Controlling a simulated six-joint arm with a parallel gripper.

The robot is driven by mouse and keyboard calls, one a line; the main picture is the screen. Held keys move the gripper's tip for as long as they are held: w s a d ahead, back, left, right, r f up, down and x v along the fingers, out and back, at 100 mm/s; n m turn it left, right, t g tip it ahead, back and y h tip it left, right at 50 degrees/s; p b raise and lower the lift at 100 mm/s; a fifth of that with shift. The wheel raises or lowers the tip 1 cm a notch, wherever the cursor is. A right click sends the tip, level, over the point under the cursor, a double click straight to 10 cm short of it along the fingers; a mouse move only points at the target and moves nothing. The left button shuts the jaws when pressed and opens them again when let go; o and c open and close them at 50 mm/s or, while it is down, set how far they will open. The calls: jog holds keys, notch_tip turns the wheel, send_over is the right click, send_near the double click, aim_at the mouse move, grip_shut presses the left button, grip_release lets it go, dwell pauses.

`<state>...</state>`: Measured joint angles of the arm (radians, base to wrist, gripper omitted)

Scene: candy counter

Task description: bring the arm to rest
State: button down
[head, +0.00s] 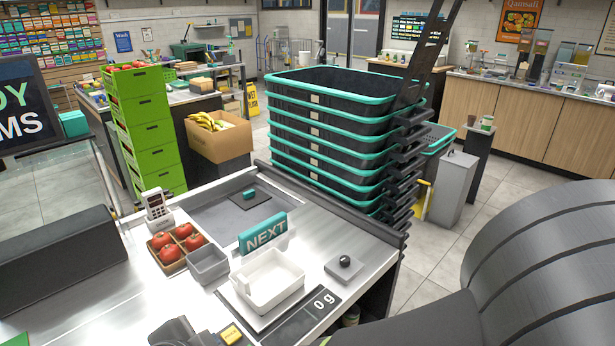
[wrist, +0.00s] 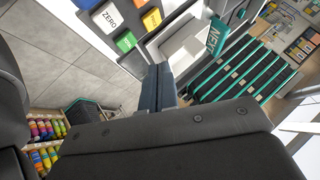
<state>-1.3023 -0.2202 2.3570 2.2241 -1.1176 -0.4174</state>
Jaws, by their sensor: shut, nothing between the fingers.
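My gripper (wrist: 158,88) shows in the wrist view with its dark fingers together and nothing between them. Beyond the fingertips are the counter's edge and a white tray (wrist: 186,40). In the head view the white tray (head: 268,279) sits on the scale, whose display (head: 308,313) reads 0 g. I cannot make out my gripper for certain in the head view. My large dark arm links fill the lower right there.
On the counter are a teal NEXT sign (head: 263,233), a grey bin (head: 208,265), a carton of tomatoes (head: 168,254), a card terminal (head: 157,210) and a small weight with a knob (head: 345,265). Stacked teal-rimmed baskets (head: 325,150) stand behind. Green crates (head: 145,130) stand at left.

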jog(key=shift+r, duration=0.35)
jog(key=shift+f, duration=0.15)
jog(key=shift+f, duration=2.65)
notch_tip(320, 180, up, 6)
jog(key=w+a+r+m+y, duration=0.45)
jog(key=w+a+r, duration=0.25)
jog(key=w+a, duration=0.55)
jog(key=w+a+r+m+y, duration=0.3)
jog(key=w+a+r+y, duration=0.35)
jog(key=w+a, duration=0.6)
jog(key=w+d+f+m+g+h, duration=0.1)
jog(key=w+d+f+g, duration=0.15)
jog(key=w, duration=0.25)
jog(key=w+d+f+m+g+h, duration=0.1)
jog(key=w+f+m, duration=0.15)
jog(key=w, duration=0.25)
jog(key=w+d+f+m+g+h, duration=0.1)
jog(key=w+d+f+m+h, duration=0.1)
jog(key=d, duration=0.5)
jog(key=w+d+f+m+g+h, duration=0.1)
jog(key=w+d+f+m+h, duration=0.1)
jog(key=w+d+f, duration=0.3)
jog(key=w+d+m, duration=0.1)
jog(key=d, duration=0.1)
jog(key=shift+d, duration=0.35)
